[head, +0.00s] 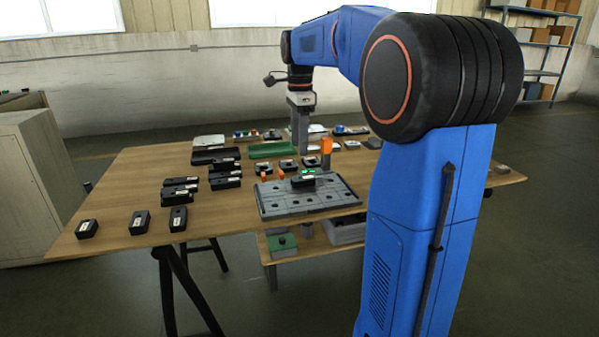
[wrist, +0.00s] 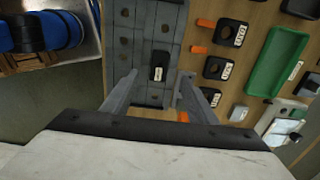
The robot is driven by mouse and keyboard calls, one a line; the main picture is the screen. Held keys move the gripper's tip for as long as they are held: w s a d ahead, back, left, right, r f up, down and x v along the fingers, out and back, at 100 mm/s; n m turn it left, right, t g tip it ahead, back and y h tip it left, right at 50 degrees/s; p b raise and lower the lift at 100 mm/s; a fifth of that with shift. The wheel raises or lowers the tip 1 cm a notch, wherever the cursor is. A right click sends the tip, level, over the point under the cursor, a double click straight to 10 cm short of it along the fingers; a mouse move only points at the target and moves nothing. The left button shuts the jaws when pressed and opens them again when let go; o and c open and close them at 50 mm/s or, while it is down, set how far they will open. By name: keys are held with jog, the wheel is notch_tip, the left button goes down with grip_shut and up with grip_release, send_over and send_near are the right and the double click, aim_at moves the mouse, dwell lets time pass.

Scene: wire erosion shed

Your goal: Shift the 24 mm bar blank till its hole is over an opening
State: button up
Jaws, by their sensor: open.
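A black bar blank (head: 303,182) with a pale label lies on the grey plate (head: 275,208), which has several dark round openings. The label is too small to read as 24 mm. In the wrist view this blank (wrist: 159,60) sits on the plate (wrist: 125,15), lengthwise between the lines of my two fingers. Whether its hole lines up with an opening cannot be told. My gripper (head: 300,145) points down, open and empty; in the wrist view its fingertips (wrist: 158,78) show on either side of the blank. They appear above it, not touching.
Several black labelled blocks (head: 179,196) stand on the table left of the plate. Small orange pieces (head: 326,146) stand close behind the plate. A green tray (head: 272,150) lies farther back. Bare wood (head: 120,190) shows at the table's left.

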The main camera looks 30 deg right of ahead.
aim_at(303, 180)
notch_tip(303, 180, down, 11)
dwell(0.5)
grip_shut()
